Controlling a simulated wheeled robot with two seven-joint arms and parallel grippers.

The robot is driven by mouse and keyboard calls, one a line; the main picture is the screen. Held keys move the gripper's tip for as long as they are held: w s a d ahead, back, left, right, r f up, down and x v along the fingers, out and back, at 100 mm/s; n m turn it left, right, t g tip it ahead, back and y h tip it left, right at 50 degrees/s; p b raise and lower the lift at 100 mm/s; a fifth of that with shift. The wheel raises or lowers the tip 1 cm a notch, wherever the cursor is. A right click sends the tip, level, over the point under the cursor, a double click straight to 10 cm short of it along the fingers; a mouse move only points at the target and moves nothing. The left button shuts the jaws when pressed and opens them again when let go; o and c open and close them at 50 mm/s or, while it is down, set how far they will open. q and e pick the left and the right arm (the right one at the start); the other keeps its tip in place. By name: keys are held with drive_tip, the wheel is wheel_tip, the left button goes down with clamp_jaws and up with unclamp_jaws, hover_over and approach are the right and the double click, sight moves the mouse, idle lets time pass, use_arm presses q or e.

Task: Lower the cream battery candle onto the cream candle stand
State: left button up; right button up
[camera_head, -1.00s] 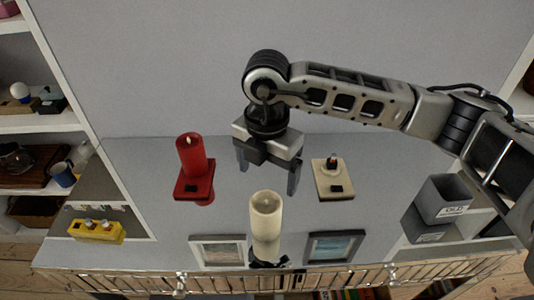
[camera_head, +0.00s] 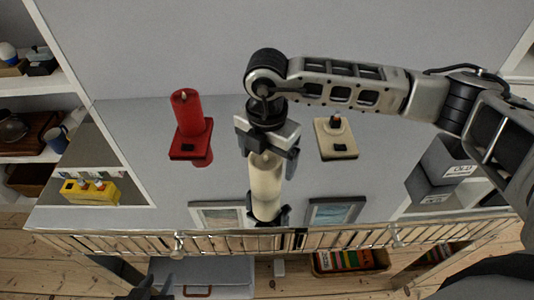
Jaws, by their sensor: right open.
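The cream battery candle (camera_head: 266,190) is a tall cylinder in the middle, near the front railing, with a dark shape at its lower end. My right gripper (camera_head: 268,162) is open, with its fingers around the candle's upper end in the picture; I cannot tell whether they touch it. The cream candle stand (camera_head: 336,146) is to the right, a pale block with a dark patch on its front and a small dark-and-red piece on top. It bears no candle. My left gripper (camera_head: 150,289) shows partly as a dark shape at the bottom left edge; its jaws are unclear.
A red candle (camera_head: 187,110) stands on a red stand (camera_head: 189,147) to the left. Two framed pictures (camera_head: 217,216) (camera_head: 335,212) flank the cream candle. A metal railing (camera_head: 140,243) runs along the front. Grey boxes (camera_head: 447,160) are at right, a yellow block (camera_head: 92,191) at left.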

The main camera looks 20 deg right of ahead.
drive_tip(key=shift+r, duration=0.1)
drive_tip(key=c, duration=1.3)
drive_tip(key=shift+o, duration=0.2)
drive_tip(key=shift+r+p, duration=1.65)
drive_tip(key=shift+r, duration=0.85)
